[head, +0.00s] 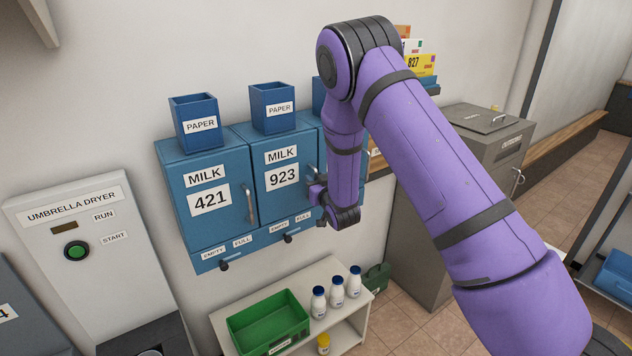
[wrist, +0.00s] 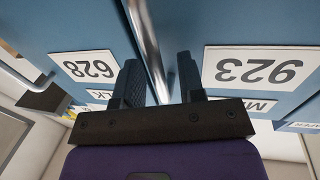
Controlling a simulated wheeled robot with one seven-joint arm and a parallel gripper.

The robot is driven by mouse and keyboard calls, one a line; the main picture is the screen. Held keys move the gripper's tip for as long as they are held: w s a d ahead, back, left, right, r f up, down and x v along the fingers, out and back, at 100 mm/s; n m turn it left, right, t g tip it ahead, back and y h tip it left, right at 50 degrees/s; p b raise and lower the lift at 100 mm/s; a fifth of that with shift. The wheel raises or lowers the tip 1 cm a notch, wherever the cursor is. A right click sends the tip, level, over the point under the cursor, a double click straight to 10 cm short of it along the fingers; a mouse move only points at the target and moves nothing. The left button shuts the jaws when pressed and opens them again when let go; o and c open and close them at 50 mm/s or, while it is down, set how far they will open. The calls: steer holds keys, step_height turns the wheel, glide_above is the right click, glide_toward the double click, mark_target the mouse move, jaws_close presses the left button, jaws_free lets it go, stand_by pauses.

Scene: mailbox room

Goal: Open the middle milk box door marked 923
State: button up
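The blue door marked 923 (head: 272,205) is the middle milk box door in the head view and looks shut. In the wrist view the 923 door (wrist: 225,30) is on the right, upside down. Its silver vertical handle (head: 309,180) is partly covered by my gripper (head: 317,191). In the wrist view the handle (wrist: 146,40) runs between the two dark fingers of my gripper (wrist: 158,62). The fingers are apart, one on each side of the bar, with visible gaps. I cannot tell how deep the bar sits between them.
The 421 door (head: 205,225) is left of 923. The 628 door (wrist: 65,25) is on its other side, mostly hidden by my arm in the head view. Below stands a shelf (head: 345,335) with a green crate (head: 268,325) and milk bottles (head: 337,290). A grey cabinet (head: 420,245) stands right.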

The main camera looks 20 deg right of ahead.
jaws_close()
steer(key=shift+s, duration=0.1)
